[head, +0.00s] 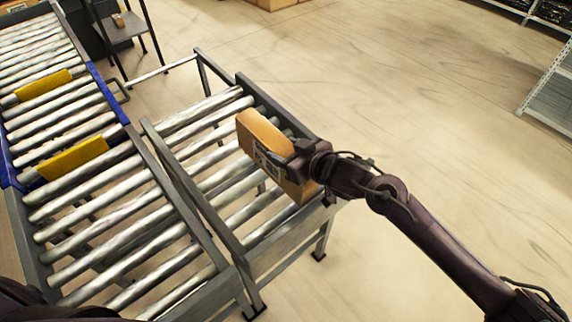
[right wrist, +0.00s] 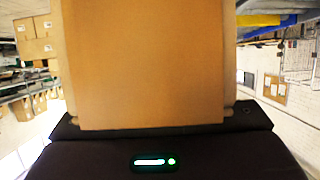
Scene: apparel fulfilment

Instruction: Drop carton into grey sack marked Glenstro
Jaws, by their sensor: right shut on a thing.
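A brown carton (head: 266,138) with a printed label is held above the right end of the roller conveyor in the head view. My right gripper (head: 287,166) is shut on it from the right side. In the right wrist view the carton (right wrist: 145,65) fills the middle, close against the dark gripper body. Whether the carton touches the rollers below is hard to tell. No grey sack marked Glenstro shows in either view. My left gripper is out of view; only a dark part of my body shows at the lower left.
Roller conveyors (head: 105,235) with metal side rails fill the left, with yellow plates (head: 72,158) and blue rails (head: 107,92) farther up. A small dark stand (head: 122,28) is behind. The floor (head: 400,110) at right is open, with white shelving (head: 552,88) at the far right.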

